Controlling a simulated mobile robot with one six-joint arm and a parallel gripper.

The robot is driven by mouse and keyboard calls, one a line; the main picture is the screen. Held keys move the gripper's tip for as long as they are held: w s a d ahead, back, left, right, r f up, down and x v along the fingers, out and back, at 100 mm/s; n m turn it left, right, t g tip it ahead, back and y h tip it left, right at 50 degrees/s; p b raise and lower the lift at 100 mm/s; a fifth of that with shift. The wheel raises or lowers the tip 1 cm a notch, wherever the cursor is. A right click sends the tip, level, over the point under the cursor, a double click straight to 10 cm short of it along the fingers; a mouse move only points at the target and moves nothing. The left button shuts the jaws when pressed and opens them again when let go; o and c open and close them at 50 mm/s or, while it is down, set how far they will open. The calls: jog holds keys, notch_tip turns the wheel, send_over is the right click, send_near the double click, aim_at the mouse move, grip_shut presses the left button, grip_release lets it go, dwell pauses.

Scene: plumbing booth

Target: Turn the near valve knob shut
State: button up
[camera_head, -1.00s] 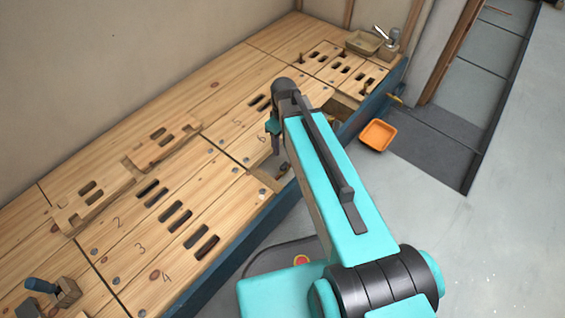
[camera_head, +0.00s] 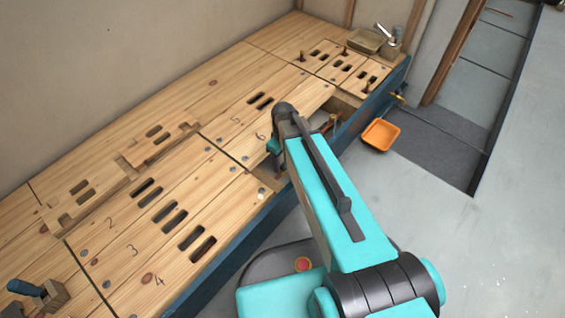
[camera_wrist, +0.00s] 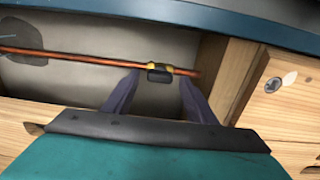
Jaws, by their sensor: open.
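A small valve knob (camera_wrist: 160,74), dark with yellow beside it, sits on a copper pipe (camera_wrist: 90,59) in the wrist view. The pipe runs across a recess below the bench boards. My gripper (camera_wrist: 159,82) is open, with one dark finger on each side of the knob. The fingertips reach close to the pipe. I cannot tell whether they touch the knob, and nothing is visibly clamped. In the head view my arm hides the fingers and this knob.
The wooden bench (camera_head: 190,160) has numbered, slotted boards and a blue front edge (camera_head: 240,235). An opening (camera_head: 345,103) in the boards shows pipework. An orange tray (camera_head: 381,135) lies on the floor. A wooden wall (camera_wrist: 232,75) bounds the recess at right.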

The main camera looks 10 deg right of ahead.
jog(key=shift+f, duration=0.15)
jog(key=c, duration=1)
jog(key=shift+a, duration=0.2)
jog(key=shift+c, duration=0.4)
jog(key=shift+d, duration=0.1)
